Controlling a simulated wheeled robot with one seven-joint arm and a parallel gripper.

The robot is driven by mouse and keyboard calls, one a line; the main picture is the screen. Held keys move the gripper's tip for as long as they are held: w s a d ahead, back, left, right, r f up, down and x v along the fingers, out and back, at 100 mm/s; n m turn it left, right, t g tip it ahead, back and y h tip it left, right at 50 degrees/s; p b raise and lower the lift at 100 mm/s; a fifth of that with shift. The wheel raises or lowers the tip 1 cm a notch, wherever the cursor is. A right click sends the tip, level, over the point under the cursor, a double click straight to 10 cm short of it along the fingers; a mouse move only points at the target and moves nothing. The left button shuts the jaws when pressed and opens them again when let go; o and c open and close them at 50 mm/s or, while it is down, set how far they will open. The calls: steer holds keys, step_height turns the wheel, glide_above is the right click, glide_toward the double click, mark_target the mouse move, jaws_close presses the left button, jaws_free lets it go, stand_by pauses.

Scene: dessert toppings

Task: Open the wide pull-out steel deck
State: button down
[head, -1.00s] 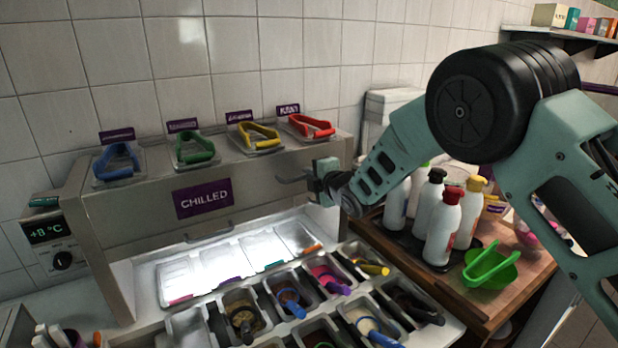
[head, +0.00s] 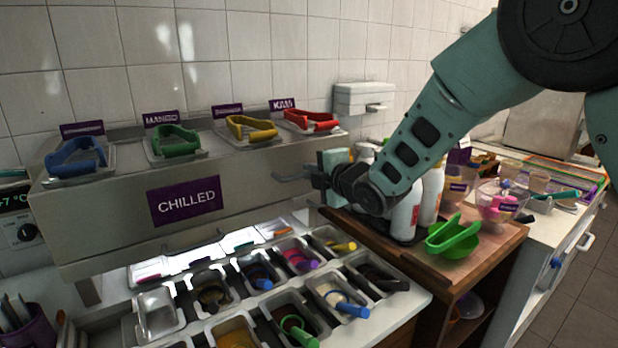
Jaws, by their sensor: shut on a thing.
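The wide steel deck (head: 110,216) carries a purple CHILLED sign on its front face. It now juts forward over the lit bins below, past its left support. My gripper (head: 314,180) is at the right part of this front face, shut on what looks like a thin dark bar handle (head: 288,178). The exact contact between jaws and bar is small and partly hidden by the wrist. Another curved handle (head: 196,243) shows at the lower front edge, left of my gripper and apart from it.
Topping bins with scoops (head: 262,278) lie below in front.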

steer(key=shift+s+d, duration=0.1)
steer(key=shift+s, duration=0.05)
steer(key=c, duration=1.8)
jaws_free()
steer(key=shift+s+d, duration=0.1)
steer(key=b+v, duration=0.4)
steer(key=v, duration=1.3)
steer(key=shift+b, duration=0.3)
steer(key=shift+s, duration=0.1)
